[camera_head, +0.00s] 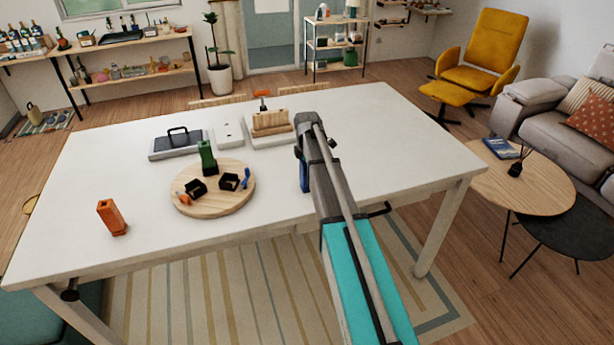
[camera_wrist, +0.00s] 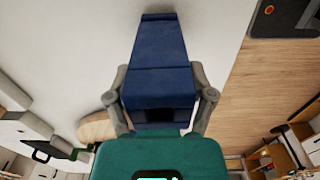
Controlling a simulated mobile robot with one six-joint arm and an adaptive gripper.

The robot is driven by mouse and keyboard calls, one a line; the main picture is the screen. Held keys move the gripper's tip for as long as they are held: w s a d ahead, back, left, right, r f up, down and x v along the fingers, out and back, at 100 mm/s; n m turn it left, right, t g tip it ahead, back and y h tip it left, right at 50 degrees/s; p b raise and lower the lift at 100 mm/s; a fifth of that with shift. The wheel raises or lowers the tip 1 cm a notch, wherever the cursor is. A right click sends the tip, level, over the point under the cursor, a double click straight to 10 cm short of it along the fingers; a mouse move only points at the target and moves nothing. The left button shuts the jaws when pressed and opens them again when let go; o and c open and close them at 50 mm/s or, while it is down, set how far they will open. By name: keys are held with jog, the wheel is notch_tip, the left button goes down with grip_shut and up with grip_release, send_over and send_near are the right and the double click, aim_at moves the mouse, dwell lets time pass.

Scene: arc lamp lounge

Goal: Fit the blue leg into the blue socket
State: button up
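My gripper (camera_wrist: 160,95) is shut on the blue leg (camera_wrist: 157,50), with a finger on each side of it in the wrist view. In the head view the gripper (camera_head: 305,152) is above the table, right of the round wooden board. Only a strip of the blue leg (camera_head: 304,178) shows there, beside my arm. The board (camera_head: 214,207) bears two dark sockets. The right one (camera_head: 229,182) has a blue piece (camera_head: 245,179) beside it and looks empty; I take it as the blue socket. The left socket (camera_head: 196,190) has an orange piece (camera_head: 183,199) beside it. A green leg (camera_head: 207,158) stands upright at the board's back.
Behind the board are a grey case with a handle (camera_head: 178,145), a white plate (camera_head: 229,132) and a tray with a wooden block (camera_head: 270,124). The table's right part is clear.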

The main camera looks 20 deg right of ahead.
jog(key=c, duration=0.7)
jog(key=shift+c, duration=0.2)
jog(key=shift+r, duration=0.1)
notch_tip(320, 180, up, 3)
jog(key=p, duration=0.3)
jog(key=shift+f, duration=0.2)
jog(key=s+a+r+p, duration=0.2)
jog(key=s+r+p, duration=0.8)
jog(key=s, duration=0.3)
jog(key=shift+s+a, duration=0.15)
jog(key=shift+s, duration=0.25)
jog(key=shift+r, duration=0.1)
notch_tip(320, 180, down, 9)
jog(key=b, duration=0.9)
